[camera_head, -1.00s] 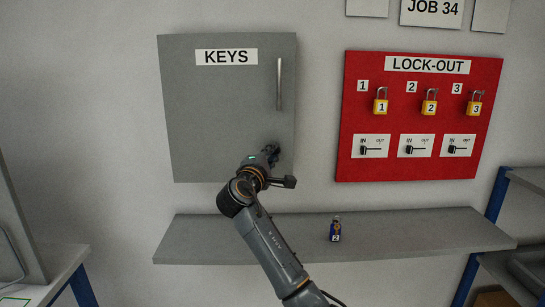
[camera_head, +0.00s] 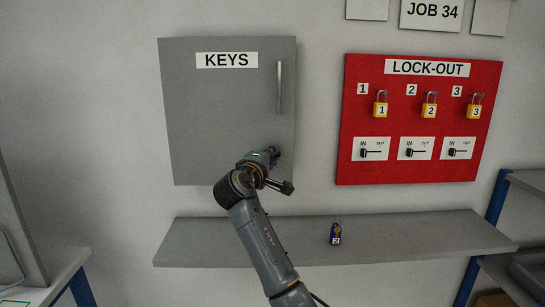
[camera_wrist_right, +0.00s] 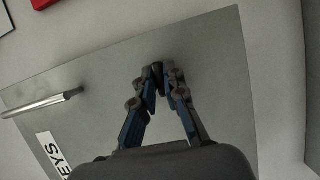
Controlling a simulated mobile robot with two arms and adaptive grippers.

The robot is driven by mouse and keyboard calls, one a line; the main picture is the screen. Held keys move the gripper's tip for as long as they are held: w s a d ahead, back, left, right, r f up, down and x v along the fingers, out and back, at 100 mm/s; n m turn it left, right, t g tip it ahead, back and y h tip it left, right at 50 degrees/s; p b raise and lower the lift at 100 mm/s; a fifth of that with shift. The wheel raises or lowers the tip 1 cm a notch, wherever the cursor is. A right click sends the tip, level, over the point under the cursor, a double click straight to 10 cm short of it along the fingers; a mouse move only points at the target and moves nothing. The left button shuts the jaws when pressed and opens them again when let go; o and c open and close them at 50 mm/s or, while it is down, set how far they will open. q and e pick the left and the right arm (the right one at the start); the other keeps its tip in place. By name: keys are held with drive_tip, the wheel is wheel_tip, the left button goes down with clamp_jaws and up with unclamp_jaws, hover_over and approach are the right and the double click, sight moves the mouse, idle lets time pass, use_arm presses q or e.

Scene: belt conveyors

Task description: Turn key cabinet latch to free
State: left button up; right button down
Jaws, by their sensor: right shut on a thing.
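The grey key cabinet (camera_head: 215,125) hangs on the wall, its door closed, with a KEYS label (camera_head: 227,60) at the top and a vertical bar handle (camera_head: 279,87) at its right. My right gripper (camera_head: 275,154) is at the lower right of the cabinet door. In the right wrist view my right gripper (camera_wrist_right: 158,72) has its fingertips shut on a small dark part, the latch (camera_wrist_right: 157,70), on the door face. The latch is mostly hidden by the fingers, so its angle is hard to tell. My left gripper is not in view.
A red LOCK-OUT board (camera_head: 420,120) with several switches and yellow padlocks (camera_head: 381,109) hangs to the right. A grey shelf (camera_head: 420,235) runs below, with a small blue object (camera_head: 335,233) on it. The wall between cabinet and board is clear.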

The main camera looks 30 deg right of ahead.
drive_tip(key=c, duration=1.4)
unclamp_jaws()
drive_tip(key=v, duration=1.2)
